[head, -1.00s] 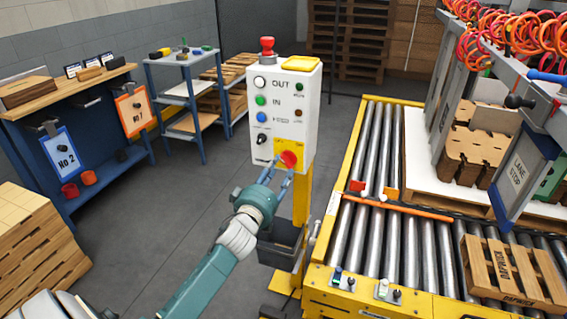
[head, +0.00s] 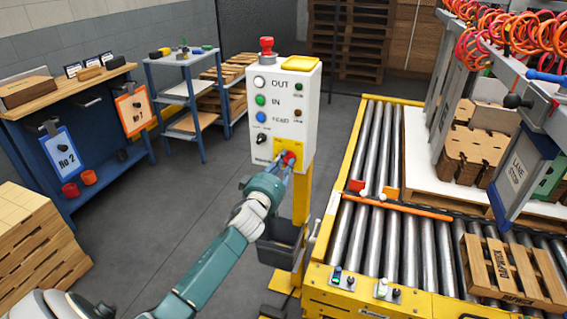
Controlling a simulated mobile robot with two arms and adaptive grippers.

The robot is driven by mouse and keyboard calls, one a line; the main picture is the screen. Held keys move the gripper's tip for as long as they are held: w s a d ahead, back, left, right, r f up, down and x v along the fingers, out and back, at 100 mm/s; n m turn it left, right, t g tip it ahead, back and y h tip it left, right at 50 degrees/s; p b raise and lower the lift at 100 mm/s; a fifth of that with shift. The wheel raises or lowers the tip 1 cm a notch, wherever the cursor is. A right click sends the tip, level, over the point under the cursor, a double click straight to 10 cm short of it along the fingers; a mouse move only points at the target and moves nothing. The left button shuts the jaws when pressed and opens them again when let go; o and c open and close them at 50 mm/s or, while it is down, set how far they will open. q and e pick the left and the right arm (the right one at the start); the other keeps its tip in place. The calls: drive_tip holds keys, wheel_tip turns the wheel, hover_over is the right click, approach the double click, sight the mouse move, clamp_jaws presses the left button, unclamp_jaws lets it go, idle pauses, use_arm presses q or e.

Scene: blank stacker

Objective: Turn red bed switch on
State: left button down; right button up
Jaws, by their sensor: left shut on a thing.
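The red switch knob (head: 290,157) sits on a yellow plate (head: 278,148) low on the front of the white control box (head: 262,140). My left gripper (head: 284,159) reaches up from below, and its fingers are shut on the red knob. The fingers hide part of the knob, so its exact turn angle is hard to read. My right gripper is not in view.
A red mushroom button (head: 267,46) tops the box, and coloured buttons line its front. A dark bin (head: 282,245) hangs below. A roller conveyor (head: 365,150) stands to the right. Open grey floor lies left of the box.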

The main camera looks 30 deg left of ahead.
use_arm(q)
drive_tip(key=shift+m, duration=0.3)
drive_tip(key=m, duration=0.4)
drive_tip(key=shift+d+p, duration=0.2)
drive_tip(key=shift+p, duration=0.15)
drive_tip(key=m, duration=0.4)
drive_tip(key=shift+w+d+f+m, duration=0.1)
drive_tip(key=shift+f+m, duration=0.05)
drive_tip(key=shift+m, duration=0.25)
drive_tip(key=m, duration=0.4)
drive_tip(key=shift+d+f+m, duration=0.1)
drive_tip(key=shift+f+m, duration=0.1)
drive_tip(key=shift+m, duration=0.1)
drive_tip(key=shift+f+m, duration=0.1)
drive_tip(key=shift+m, duration=1.8)
drive_tip(key=c, duration=1.5)
unclamp_jaws()
drive_tip(key=shift+c, duration=0.2)
